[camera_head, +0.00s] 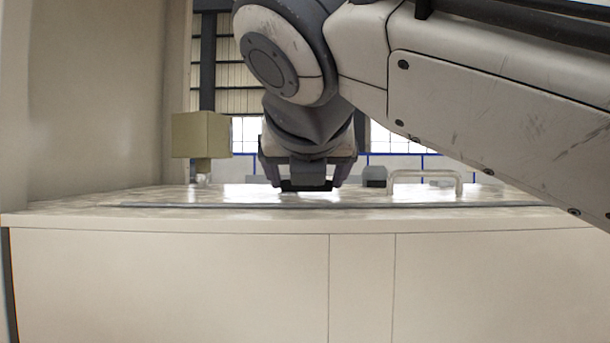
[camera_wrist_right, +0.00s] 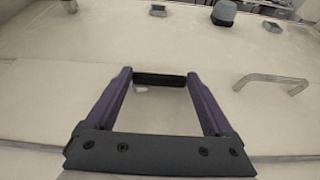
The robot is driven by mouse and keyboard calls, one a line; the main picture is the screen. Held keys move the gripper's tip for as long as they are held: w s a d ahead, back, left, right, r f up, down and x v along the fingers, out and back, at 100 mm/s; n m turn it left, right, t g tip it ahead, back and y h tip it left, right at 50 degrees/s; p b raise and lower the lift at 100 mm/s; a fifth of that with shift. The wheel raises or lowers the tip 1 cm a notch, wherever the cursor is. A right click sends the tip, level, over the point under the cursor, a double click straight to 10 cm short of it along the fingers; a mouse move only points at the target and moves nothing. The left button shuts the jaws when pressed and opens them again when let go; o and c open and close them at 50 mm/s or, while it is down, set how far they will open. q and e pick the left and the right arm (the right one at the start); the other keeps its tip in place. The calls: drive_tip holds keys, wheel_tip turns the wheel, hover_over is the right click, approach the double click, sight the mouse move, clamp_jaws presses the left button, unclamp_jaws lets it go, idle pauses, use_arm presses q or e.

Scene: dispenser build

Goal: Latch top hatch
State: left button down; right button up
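My right gripper (camera_head: 306,182) comes in from the right in the head view and points down at the pale top of the cabinet (camera_head: 455,222). In the right wrist view my right gripper (camera_wrist_right: 160,78) has its two purple fingers wide apart. A short black bar (camera_wrist_right: 160,79) spans the gap between the fingertips. A dark piece also shows between the fingers in the head view. I cannot tell whether the fingers touch the bar, or surely which part is the hatch latch. My left gripper is out of view.
A metal loop handle (camera_wrist_right: 270,81) stands right of my right gripper. A grey round-topped knob (camera_wrist_right: 224,12) and small blocks (camera_wrist_right: 158,11) lie beyond. A tan box (camera_head: 200,135) on a short post stands at the left, beside a tall wall (camera_head: 95,100).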

drive_tip(key=shift+a, duration=0.1)
drive_tip(key=shift+s+a+m+h+p, duration=0.1)
drive_tip(key=shift+a+m+h+p, duration=0.05)
drive_tip(key=shift+m+h, duration=0.4)
drive_tip(key=shift+s+a+m+h+p, duration=0.1)
drive_tip(key=shift+m+h+p, duration=0.05)
drive_tip(key=shift+m+h, duration=0.4)
drive_tip(key=m+g+h, duration=0.1)
drive_tip(key=h, duration=0.1)
drive_tip(key=m+g+h, duration=0.1)
drive_tip(key=m, duration=0.1)
drive_tip(key=a+m+h, duration=0.1)
drive_tip(key=m+h, duration=0.1)
drive_tip(key=shift+s+g+h, duration=0.3)
drive_tip(key=shift+s+g, duration=0.05)
drive_tip(key=shift+g, duration=0.05)
drive_tip(key=shift+h, duration=0.3)
drive_tip(key=o, duration=1.1)
